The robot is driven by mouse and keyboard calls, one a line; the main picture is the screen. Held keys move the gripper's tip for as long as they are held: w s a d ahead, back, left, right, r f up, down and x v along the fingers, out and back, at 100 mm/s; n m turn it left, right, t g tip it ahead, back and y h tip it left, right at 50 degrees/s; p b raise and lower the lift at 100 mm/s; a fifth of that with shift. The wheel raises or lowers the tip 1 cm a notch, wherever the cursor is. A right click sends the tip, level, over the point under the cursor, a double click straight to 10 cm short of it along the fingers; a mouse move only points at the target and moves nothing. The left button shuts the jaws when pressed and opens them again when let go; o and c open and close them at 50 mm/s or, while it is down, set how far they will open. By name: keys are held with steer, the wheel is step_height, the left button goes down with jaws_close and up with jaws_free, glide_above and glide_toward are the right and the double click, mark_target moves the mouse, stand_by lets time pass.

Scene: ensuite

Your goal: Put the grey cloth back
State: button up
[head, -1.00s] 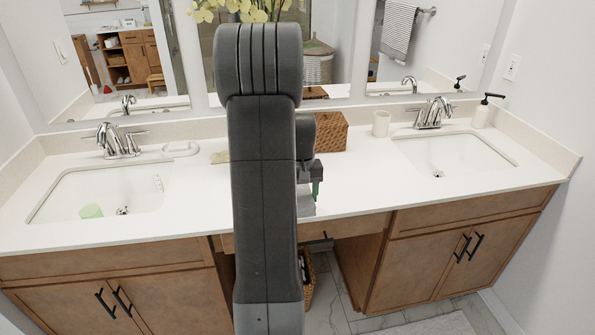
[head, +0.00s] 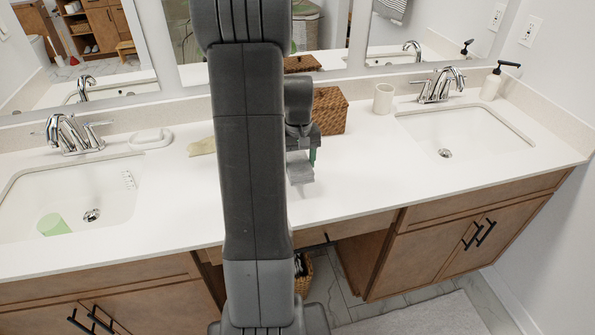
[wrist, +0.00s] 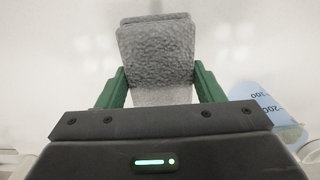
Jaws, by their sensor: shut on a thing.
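The grey cloth (wrist: 155,55) is a textured, folded piece between the green fingers of my gripper (wrist: 160,88) in the wrist view. The fingers are shut on it from both sides. In the head view the cloth (head: 300,173) hangs below my gripper (head: 308,155), over the middle of the white counter. Whether it touches the counter is not clear. My own arm hides part of the gripper and the counter behind it.
A blue marked container (wrist: 258,98) lies right of the cloth. A woven box (head: 330,110), cream cup (head: 383,98) and soap dispenser (head: 492,82) stand towards the back. A yellowish cloth (head: 203,147) lies left of my arm.

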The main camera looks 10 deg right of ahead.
mark_target(298, 162)
steer(key=shift+f, duration=2.05)
steer(key=shift+f, duration=0.1)
steer(key=shift+f, duration=0.15)
steer(key=o, duration=0.9)
steer(key=shift+o, duration=0.2)
step_height(298, 162, up, 13)
steer(key=shift+f, duration=0.2)
steer(key=shift+f, duration=0.15)
